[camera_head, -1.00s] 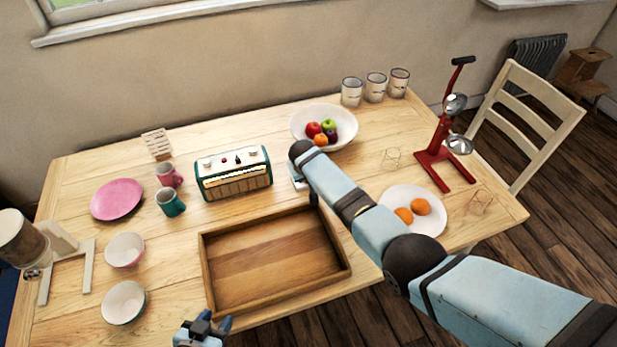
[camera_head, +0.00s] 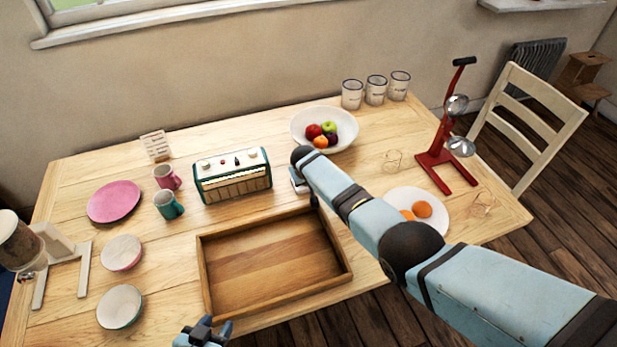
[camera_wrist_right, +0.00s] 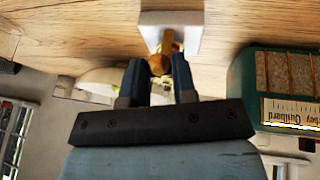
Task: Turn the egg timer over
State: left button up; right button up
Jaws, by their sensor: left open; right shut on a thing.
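The egg timer shows in the right wrist view as a white square end plate (camera_wrist_right: 184,20) with an amber rounded part (camera_wrist_right: 159,64) below it. My right gripper (camera_wrist_right: 160,72) is shut on it, one dark finger on each side of the amber part. In the head view only a small pale bit of the egg timer (camera_head: 298,182) shows beside my right arm, which hides the rest. I cannot tell whether it touches the table. My left gripper (camera_head: 212,328) is open and empty at the bottom edge, near the tray's front.
A radio (camera_head: 233,180) stands left of my right gripper. An empty wooden tray (camera_head: 205,275) lies in front. A fruit bowl (camera_head: 345,143) is behind my right arm, and a plate with oranges (camera_head: 437,202) is right of it. Mugs, bowls and a pink plate (camera_head: 113,202) fill the left side.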

jog(key=shift+d+g+y, duration=0.15)
jog(key=shift+g+y, duration=0.15)
jog(key=shift+y, duration=0.4)
jog(key=shift+d+m+g+y, duration=0.1)
jog(key=shift+m+g+y, duration=0.2)
jog(key=shift+y, duration=0.3)
jog(key=shift+w+d+f+y, duration=0.1)
jog(key=shift+f+y, duration=0.05)
jog(key=shift+y, duration=0.65)
jog(key=shift+g+y, duration=0.3)
jog(key=shift+y, duration=0.1)
jog(key=o, duration=0.9)
